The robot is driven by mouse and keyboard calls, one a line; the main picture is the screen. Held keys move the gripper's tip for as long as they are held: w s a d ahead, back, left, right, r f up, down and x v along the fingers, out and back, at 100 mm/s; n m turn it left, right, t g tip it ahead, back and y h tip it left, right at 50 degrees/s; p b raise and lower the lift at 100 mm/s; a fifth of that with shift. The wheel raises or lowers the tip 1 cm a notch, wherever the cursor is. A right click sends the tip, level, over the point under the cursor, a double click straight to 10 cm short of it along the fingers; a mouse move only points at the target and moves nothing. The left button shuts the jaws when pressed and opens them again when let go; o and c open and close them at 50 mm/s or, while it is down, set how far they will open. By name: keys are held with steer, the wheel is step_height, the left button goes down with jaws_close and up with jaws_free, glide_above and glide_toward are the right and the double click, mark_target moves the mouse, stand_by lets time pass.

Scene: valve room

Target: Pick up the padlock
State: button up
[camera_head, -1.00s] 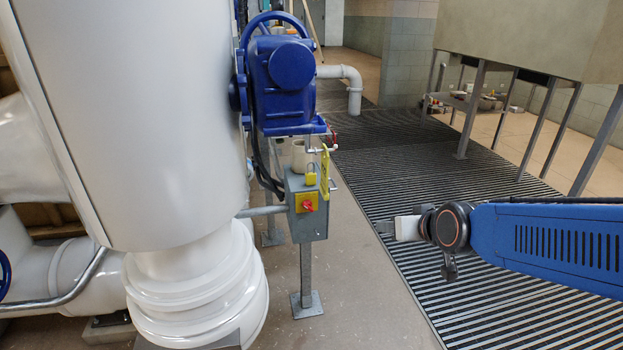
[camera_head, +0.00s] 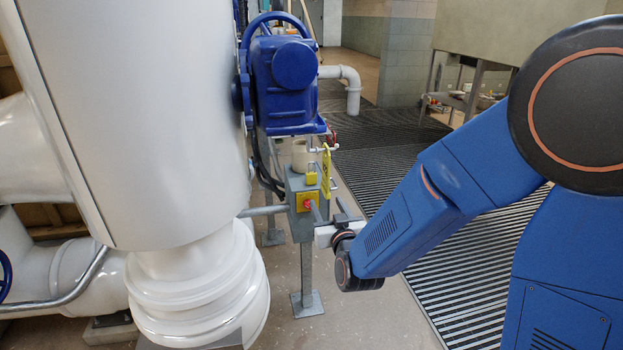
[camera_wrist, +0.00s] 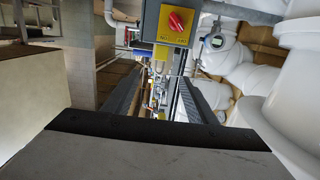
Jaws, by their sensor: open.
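The small yellow padlock (camera_head: 312,174) sits on top of the grey switch box (camera_head: 298,186) in the head view, beside a hanging yellow tag (camera_head: 325,172). My gripper (camera_head: 329,210) is open and empty. In the picture it lies at the right of the box, beside the red knob and lower than the padlock. One finger overlaps the box's front; I cannot tell if it touches. The wrist view shows both dark fingers (camera_wrist: 160,98) apart, with the red knob (camera_wrist: 176,20) on its yellow plate beyond them.
A beige cup-like object (camera_head: 299,155) stands behind the padlock on the box. A blue valve actuator (camera_head: 291,75) hangs above, and a large white pipe (camera_head: 130,110) fills the left. Floor grating (camera_head: 385,165) lies open at the back right.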

glide_toward(312, 177)
steer(key=w, duration=0.3)
steer(key=shift+a+x, duration=0.2)
steer(key=shift+x, duration=1.15)
steer(key=shift+a+x, duration=0.2)
steer(key=shift+x, duration=1.1)
steer(key=shift+s, duration=0.1)
steer(key=c, duration=1.2)
